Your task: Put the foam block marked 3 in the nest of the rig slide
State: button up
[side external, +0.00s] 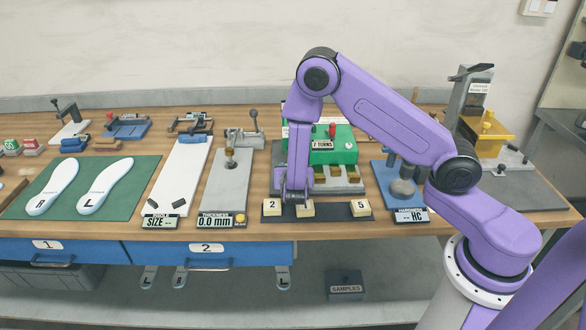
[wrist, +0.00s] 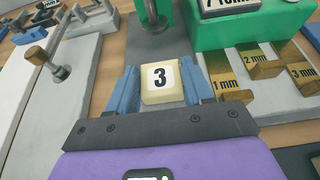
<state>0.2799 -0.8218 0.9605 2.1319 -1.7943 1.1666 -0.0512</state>
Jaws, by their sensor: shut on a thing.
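The cream foam block marked 3 (wrist: 160,82) sits between the two blue fingers of my gripper (wrist: 162,88), which is shut on it. The 3 faces up in the wrist view. In the side external view my gripper (side external: 298,200) is over the dark strip (side external: 338,209), with the block (side external: 306,211) partly hidden under it. I cannot tell if the block touches the strip. The green rig (side external: 335,152) with a "7 TURNS" display stands just behind; it also shows in the wrist view (wrist: 225,33). I cannot make out the nest clearly.
Foam blocks marked 2 (side external: 272,206) and 5 (side external: 361,208) sit on the strip, either side of my gripper. Brass steps marked 1 mm (wrist: 230,87), 2 mm (wrist: 259,63) and 3 mm (wrist: 300,74) lie right of it. A grey thickness gauge (side external: 224,190) stands left.

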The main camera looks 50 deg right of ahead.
jog(key=shift+f, duration=0.5)
jog(key=o, duration=1.1)
jog(key=v, duration=1.6)
jog(key=s+d+r+m+g+y, duration=0.1)
jog(key=s+r+m+g+y, duration=0.2)
jog(key=s, duration=0.5)
jog(key=s+d+r+m+g+y, duration=0.1)
jog(key=s+r+m+g+y, duration=0.2)
jog(key=s+m, duration=0.3)
jog(key=s+d+r+m+g+y, duration=0.1)
jog(key=s+r+m+g+y, duration=0.2)
jog(key=s, duration=0.7)
jog(key=shift+s+d+r+m+y, duration=0.15)
jog(key=shift+r+m+y, duration=0.1)
jog(key=shift+m, duration=0.35)
jog(key=shift+w+d+r+m+y, duration=0.1)
jog(key=shift+d+r+m+y, duration=0.15)
jog(key=shift+m, duration=0.35)
